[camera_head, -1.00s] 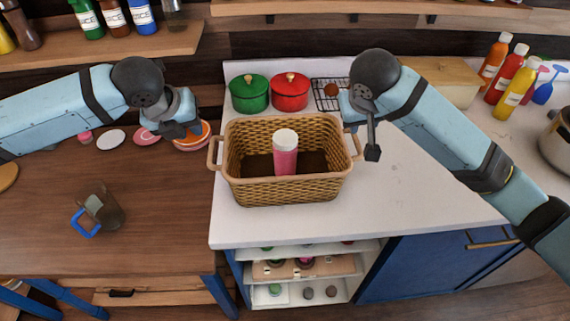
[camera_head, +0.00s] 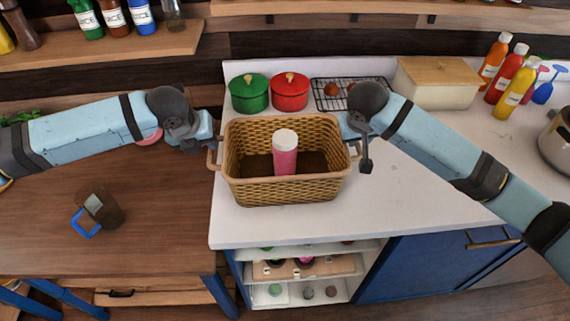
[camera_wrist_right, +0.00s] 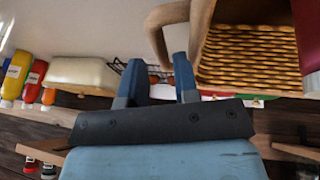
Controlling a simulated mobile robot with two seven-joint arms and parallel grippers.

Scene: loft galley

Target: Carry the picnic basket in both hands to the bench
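The wicker picnic basket (camera_head: 285,192) stands upright on the white counter, with a pink cylinder with a white top (camera_head: 285,155) inside. My left gripper (camera_head: 211,138) is at the basket's left handle (camera_head: 212,155); its fingers are too small to tell whether they are shut. My right gripper (camera_head: 352,140) is beside the right handle, partly hidden by its own wrist. In the right wrist view its two blue fingers (camera_wrist_right: 158,65) are apart, and the handle (camera_wrist_right: 158,42) shows between and beyond their tips. Nothing in view is plainly a bench.
The white counter (camera_head: 400,205) is clear right of the basket. Behind are green (camera_head: 249,95) and red (camera_head: 290,93) pots, a wire rack (camera_head: 335,98) and a box (camera_head: 437,90). On the left, a wooden-topped table (camera_head: 150,225) with blue legs holds a mug (camera_head: 100,212).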

